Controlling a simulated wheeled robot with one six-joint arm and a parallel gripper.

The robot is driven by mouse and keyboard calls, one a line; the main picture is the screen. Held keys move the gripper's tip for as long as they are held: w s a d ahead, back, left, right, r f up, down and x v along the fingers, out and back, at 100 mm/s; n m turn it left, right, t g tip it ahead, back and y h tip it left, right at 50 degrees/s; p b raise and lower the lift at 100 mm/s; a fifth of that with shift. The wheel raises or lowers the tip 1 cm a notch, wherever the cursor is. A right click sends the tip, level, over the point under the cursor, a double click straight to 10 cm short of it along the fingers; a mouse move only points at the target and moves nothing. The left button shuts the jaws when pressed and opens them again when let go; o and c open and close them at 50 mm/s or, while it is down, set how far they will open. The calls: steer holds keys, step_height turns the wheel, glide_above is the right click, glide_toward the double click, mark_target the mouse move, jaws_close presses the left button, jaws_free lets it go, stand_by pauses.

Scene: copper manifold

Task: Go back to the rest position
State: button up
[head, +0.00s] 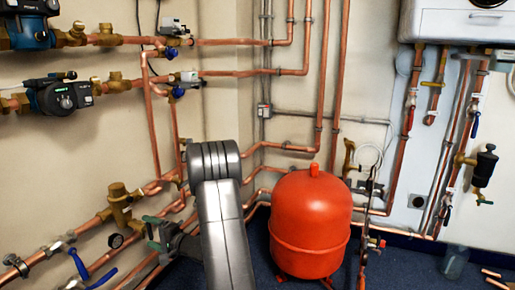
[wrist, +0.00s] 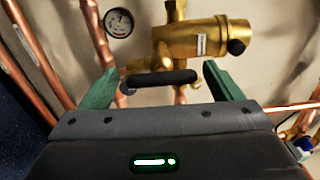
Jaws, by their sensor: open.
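My gripper (head: 153,232) is at the lower left of the head view, in front of the copper pipes on the left wall. In the wrist view its two green fingers (wrist: 160,73) are spread apart. A black lever (wrist: 162,78) lies between them, in front of a brass valve body (wrist: 190,45). I cannot tell whether a finger touches the lever. The brass valve (head: 120,203) shows just left of and above my gripper in the head view. My arm reaches up from the bottom edge and bends down toward the wall.
A red tank (head: 311,220) stands on the floor right of my arm. A round gauge (wrist: 119,23) sits beside the brass valve. Copper pipes run along both walls, with pumps (head: 63,96) at upper left. A white boiler (head: 450,25) hangs at upper right.

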steer(key=m, duration=0.4)
steer(key=shift+d+r, duration=0.1)
steer(key=shift+d, duration=0.1)
steer(key=m+p, duration=0.2)
steer(key=m, duration=0.1)
steer(key=shift+r+m+p, duration=0.2)
steer(key=shift+m+p, duration=0.1)
steer(key=m+p, duration=0.4)
steer(key=p, duration=0.1)
steer(key=m+p, duration=0.3)
steer(key=p, duration=0.2)
steer(key=shift+m, duration=0.4)
steer(key=m+p, duration=0.2)
steer(key=p, duration=0.1)
steer(key=shift+f, duration=0.15)
